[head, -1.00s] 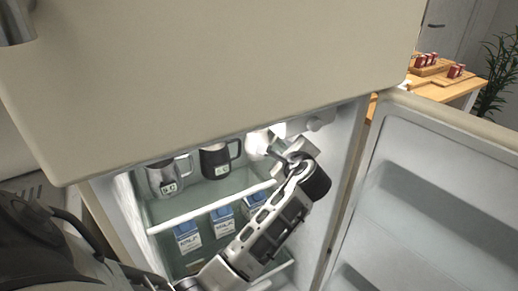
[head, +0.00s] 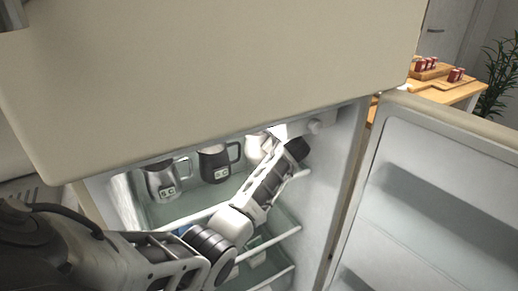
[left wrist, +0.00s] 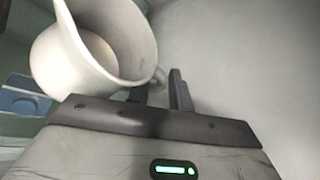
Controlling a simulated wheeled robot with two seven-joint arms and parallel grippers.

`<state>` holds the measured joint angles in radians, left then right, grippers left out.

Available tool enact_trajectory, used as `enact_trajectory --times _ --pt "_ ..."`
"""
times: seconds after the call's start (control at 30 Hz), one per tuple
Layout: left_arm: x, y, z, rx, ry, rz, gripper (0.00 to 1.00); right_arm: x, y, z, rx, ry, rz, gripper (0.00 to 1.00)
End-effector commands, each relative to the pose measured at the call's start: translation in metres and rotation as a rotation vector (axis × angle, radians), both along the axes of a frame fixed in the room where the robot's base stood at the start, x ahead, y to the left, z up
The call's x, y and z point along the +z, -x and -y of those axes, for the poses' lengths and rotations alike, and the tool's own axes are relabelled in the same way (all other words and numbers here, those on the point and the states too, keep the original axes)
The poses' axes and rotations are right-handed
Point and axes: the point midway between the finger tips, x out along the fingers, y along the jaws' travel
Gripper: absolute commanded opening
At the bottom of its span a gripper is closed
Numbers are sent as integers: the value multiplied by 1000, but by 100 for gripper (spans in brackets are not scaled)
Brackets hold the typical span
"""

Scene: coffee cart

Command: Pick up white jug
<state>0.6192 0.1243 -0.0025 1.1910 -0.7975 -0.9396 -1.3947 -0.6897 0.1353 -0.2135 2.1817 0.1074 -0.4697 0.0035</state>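The white jug (head: 254,148) stands on the upper fridge shelf, at the right end of a row of jugs; my left arm partly covers it. In the left wrist view the white jug (left wrist: 75,62) is large at the upper left, its open mouth facing the camera. My left gripper (left wrist: 160,92) has its two dark fingers apart near the jug's handle, which shows at the finger gap. I cannot tell if they touch it. In the head view the fingers are hidden.
A steel jug (head: 163,181) and a black jug (head: 213,163) stand left of the white one. A blue-topped carton (left wrist: 25,97) shows below the jug. The fridge door (head: 440,190) is open at the right, and the fridge wall is close to my left arm.

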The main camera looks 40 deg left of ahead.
Motion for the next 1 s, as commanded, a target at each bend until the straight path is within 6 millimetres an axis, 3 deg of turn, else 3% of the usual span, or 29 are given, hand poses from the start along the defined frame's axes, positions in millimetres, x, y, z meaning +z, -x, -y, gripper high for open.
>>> enact_trajectory --times 0.17,0.27,1.0 --pt "0 0 0 -1 0 1 21 2 1 0 -1 -2 2 0" --pt "0 0 0 -1 0 1 0 2 2 0 -2 -1 0 0" --pt "9 4 5 -2 -4 5 0 -1 3 1 -3 3 -9 0"
